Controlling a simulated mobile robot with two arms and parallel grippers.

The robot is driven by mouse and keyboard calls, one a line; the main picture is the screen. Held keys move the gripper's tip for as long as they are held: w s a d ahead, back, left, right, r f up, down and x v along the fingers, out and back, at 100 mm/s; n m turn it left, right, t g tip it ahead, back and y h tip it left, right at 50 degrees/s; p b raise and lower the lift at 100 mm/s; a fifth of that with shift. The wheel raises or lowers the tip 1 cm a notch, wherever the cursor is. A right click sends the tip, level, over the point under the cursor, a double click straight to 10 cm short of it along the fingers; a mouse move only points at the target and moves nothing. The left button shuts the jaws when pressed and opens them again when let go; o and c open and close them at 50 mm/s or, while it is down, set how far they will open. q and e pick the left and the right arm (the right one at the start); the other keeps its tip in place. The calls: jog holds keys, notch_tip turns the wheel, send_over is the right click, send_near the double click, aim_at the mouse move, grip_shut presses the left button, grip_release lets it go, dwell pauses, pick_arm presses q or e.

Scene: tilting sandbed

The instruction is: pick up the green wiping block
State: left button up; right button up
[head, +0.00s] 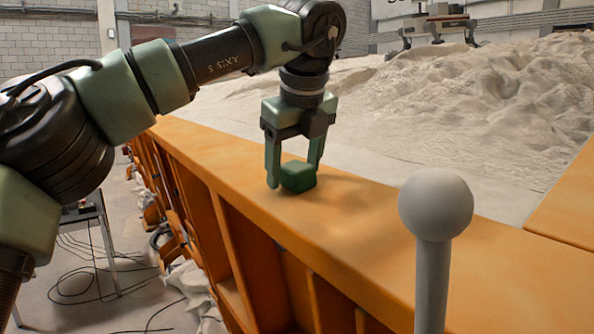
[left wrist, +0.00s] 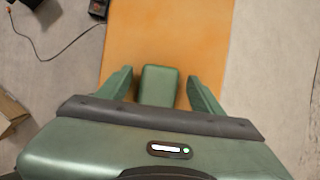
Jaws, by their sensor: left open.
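The green wiping block (head: 298,176) sits on the flat top of the orange rim (head: 345,215) in the head view. My left gripper (head: 292,178) points down over it, with one finger on each side of the block. In the left wrist view the block (left wrist: 158,86) lies between the two open fingers of the left gripper (left wrist: 160,88), with a gap showing on each side. The jaws are open and not closed on the block. My right gripper is in neither view.
A grey post with a round ball top (head: 435,205) stands in front of the orange rim at the right. Pale sand (head: 470,110) fills the bed behind the rim. Cables (head: 90,265) lie on the floor at the left. The rim around the block is clear.

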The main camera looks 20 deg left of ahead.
pick_arm(q)
jog(key=shift+s, duration=0.15)
jog(key=shift+c, duration=0.9)
jog(key=c, duration=1.2)
jog(key=shift+c, duration=0.2)
